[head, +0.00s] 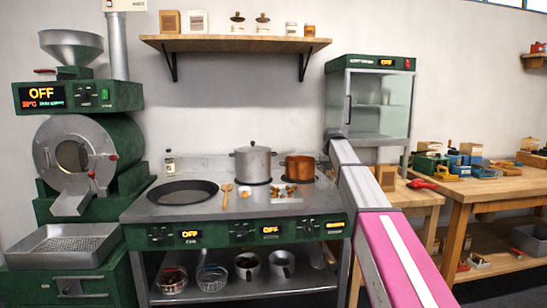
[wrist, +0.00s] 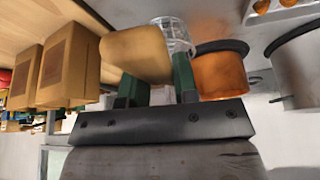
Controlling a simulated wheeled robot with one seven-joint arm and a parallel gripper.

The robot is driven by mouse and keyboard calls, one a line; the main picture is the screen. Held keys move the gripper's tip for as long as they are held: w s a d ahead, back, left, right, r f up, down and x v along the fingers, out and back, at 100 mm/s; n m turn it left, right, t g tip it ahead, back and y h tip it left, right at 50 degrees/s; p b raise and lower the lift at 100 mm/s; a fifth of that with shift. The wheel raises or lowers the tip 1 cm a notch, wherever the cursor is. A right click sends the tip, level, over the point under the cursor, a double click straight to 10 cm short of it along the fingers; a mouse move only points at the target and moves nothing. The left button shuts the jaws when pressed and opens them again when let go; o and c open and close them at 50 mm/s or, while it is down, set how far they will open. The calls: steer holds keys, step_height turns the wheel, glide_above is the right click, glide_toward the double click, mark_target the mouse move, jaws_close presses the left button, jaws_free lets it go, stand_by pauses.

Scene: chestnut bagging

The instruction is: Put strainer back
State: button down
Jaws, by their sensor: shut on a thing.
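In the wrist view, my gripper (wrist: 158,82) has its green fingers shut on a tan, wood-coloured handle. The strainer's clear wire basket (wrist: 173,30) shows just beyond this handle, near the copper pot; the handle hides where they join. In the head view, my arm reaches up from the bottom right toward the glass-front cabinet (head: 380,105). The gripper's fingers and the strainer cannot be made out there.
A copper pot (head: 299,166) and a lidded steel pot (head: 252,163) stand on the stove, left of my arm. A flat pan (head: 182,192) lies further left. Wire baskets (head: 212,278) sit on the lower shelf. Cardboard boxes (wrist: 67,62) stand close by on a wooden table.

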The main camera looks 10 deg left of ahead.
steer(key=shift+f, duration=0.25)
steer(key=c, duration=0.8)
jaws_free()
